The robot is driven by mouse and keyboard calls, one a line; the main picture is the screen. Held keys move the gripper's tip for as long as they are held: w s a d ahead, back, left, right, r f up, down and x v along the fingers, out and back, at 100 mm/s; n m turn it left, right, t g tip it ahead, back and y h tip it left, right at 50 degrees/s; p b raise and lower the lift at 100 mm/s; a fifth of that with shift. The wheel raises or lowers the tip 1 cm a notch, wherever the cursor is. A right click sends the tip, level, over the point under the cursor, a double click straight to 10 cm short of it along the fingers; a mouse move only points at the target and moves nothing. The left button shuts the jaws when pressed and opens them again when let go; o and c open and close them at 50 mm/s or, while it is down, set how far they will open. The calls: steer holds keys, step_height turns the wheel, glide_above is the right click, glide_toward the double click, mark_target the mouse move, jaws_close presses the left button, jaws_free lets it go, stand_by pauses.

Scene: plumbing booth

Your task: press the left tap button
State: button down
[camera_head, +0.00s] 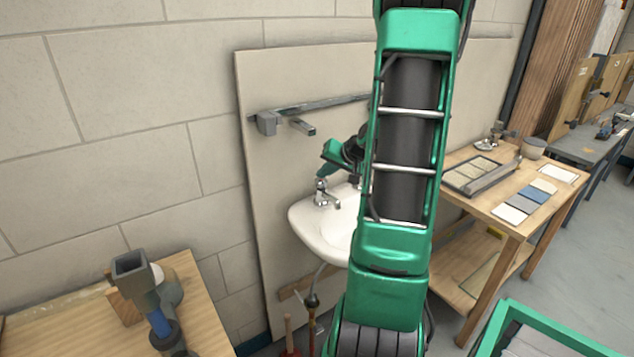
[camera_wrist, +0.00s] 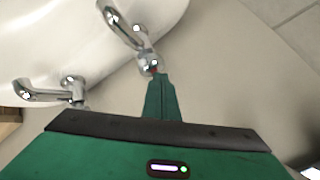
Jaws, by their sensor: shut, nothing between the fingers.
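The left tap (camera_head: 323,194) is chrome and stands on the left back rim of the white basin in the head view. In the wrist view the same tap (camera_wrist: 128,30) is at the top centre, with a small red spot at its button (camera_wrist: 151,67). My gripper (camera_wrist: 157,77) is shut and empty, its green fingertips right at this button. They overlap it in the picture; I cannot tell whether they touch or press it. In the head view my gripper's green body is just above the left tap. The other tap (camera_wrist: 66,88) shows at the left of the wrist view; my arm hides it in the head view.
The basin (camera_head: 316,232) is fixed to a pale panel (camera_head: 262,150), with a grey rail (camera_head: 315,106) above it. A wooden bench (camera_head: 225,318) with a grey pipe fitting stands at left. A table with sample tiles (camera_head: 530,198) stands at right.

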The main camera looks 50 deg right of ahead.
mark_target(324, 181)
steer(key=shift+f, duration=0.5)
stand_by(0.3)
steer(key=shift+r, duration=1.15)
steer(key=shift+r, duration=0.1)
steer(key=shift+r, duration=2.4)
